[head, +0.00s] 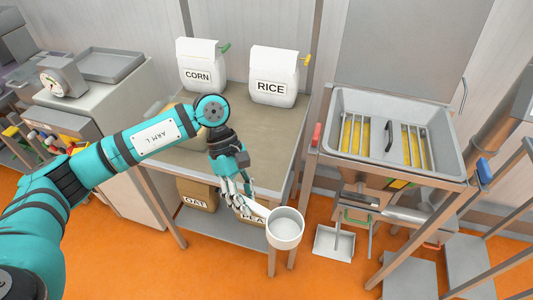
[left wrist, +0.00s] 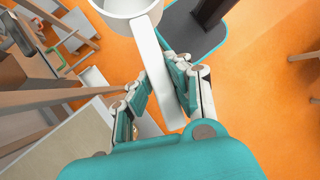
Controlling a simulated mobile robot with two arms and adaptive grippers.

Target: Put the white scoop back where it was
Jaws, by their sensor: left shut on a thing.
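The white scoop (head: 285,229) is a round cup with a straight handle. My left gripper (head: 246,200) is shut on its handle and holds it in front of the table's front edge, above floor level. The cup's open top faces up in the head view, and I see no contents clearly. In the left wrist view, the scoop's handle (left wrist: 153,70) runs between the fingers of the gripper (left wrist: 165,85), and part of the cup shows at the top edge. My right gripper does not show.
The table (head: 240,130) carries a CORN bag (head: 198,62) and a RICE bag (head: 274,88). Sacks, one an OAT sack (head: 195,190), stand on its lower shelf. At right is a machine with a grey hopper (head: 470,181). The table's middle is clear; orange floor lies in front.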

